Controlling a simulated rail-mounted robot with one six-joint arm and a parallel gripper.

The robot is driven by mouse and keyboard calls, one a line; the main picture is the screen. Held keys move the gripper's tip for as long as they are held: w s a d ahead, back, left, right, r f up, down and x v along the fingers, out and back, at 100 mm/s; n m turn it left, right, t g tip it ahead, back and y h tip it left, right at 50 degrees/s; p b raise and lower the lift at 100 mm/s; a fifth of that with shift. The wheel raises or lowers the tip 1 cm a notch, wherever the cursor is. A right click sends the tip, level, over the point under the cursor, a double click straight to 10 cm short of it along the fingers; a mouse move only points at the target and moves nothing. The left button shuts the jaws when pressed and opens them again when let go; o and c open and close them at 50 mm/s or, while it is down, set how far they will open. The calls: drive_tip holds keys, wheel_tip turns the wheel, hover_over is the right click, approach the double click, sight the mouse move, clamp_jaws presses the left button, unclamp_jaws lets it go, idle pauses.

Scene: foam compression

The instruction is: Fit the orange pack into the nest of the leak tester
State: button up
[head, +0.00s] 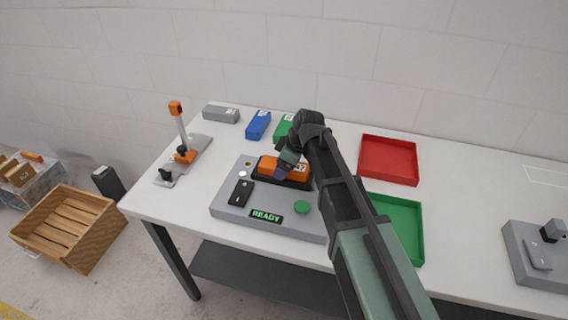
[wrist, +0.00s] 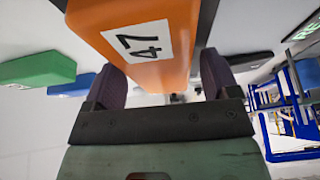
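The orange pack (head: 270,162), with a white label reading 47, is at the black nest (head: 258,174) on top of the grey leak tester (head: 228,208). I cannot tell whether it is fully down in the nest or just above it. My gripper (head: 287,168) is over the pack and hides part of it and of the nest. In the wrist view, the gripper's two dark purple fingers (wrist: 163,84) are on either side of the orange pack (wrist: 165,72) and appear to touch it. The tester's display (head: 266,216) reads READY in green.
A blue block (head: 258,124), a green block (head: 283,127) and a grey block (head: 221,114) lie behind the tester. A lever fixture (head: 184,152) stands left. A red tray (head: 388,160) and a green tray (head: 408,215) are right. A grey device (head: 535,255) sits far right.

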drive_tip(key=shift+o, duration=0.7)
drive_tip(key=p+v, duration=1)
drive_tip(key=shift+r, duration=0.4)
drive_tip(key=shift+d, duration=0.15)
